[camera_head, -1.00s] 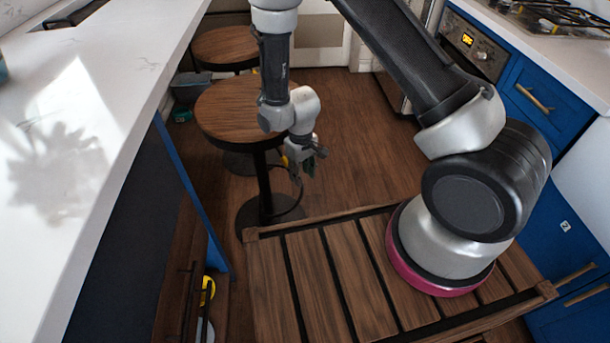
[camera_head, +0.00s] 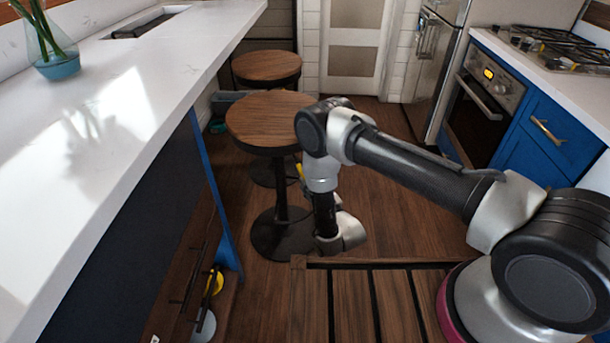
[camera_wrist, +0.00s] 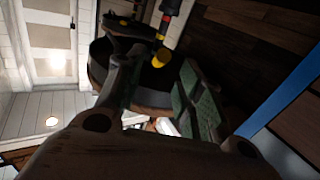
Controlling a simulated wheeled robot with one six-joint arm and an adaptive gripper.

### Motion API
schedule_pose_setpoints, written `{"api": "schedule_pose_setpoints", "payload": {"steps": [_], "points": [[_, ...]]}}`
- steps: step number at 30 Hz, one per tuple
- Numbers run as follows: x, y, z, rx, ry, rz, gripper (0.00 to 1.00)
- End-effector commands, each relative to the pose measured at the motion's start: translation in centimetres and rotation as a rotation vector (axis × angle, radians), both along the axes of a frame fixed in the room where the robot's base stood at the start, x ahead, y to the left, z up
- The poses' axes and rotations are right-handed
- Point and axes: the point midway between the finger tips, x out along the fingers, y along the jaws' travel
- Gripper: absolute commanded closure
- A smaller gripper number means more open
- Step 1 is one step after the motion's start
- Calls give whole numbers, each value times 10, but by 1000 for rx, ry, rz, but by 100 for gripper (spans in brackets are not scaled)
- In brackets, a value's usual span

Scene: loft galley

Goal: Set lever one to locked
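I cannot make out a lever marked one, or any locked mark, with certainty. In the head view, a dark wooden panel low under the left counter carries thin dark bars, a yellow round part (camera_head: 214,283) and a pale round part (camera_head: 206,327); I cannot tell whether these belong to levers. In the wrist view my gripper (camera_wrist: 160,88) shows two fingers with green pads, apart and with nothing between them. Beyond them is a black, red and yellow rod-like part (camera_wrist: 165,32), which I cannot identify. In the head view my wrist hides the fingers.
A white counter (camera_head: 130,100) with a plant vase (camera_head: 55,58) runs along the left. Two round wooden stools (camera_head: 272,118) stand behind my arm. The oven (camera_head: 480,105) and blue cabinets (camera_head: 545,135) line the right. Wood floor (camera_head: 400,215) is open between.

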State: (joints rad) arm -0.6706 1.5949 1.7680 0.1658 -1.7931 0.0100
Motion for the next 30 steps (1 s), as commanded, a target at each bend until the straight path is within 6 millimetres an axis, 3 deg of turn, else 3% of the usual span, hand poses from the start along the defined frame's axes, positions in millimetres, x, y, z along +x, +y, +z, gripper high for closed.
{"api": "schedule_pose_setpoints", "payload": {"steps": [10,22,28,30], "points": [[49,27,0,0,1,-1,63],[59,33,0,-2,3,0,63],[59,33,0,-2,3,0,97],[59,33,0,-2,3,0,100]]}}
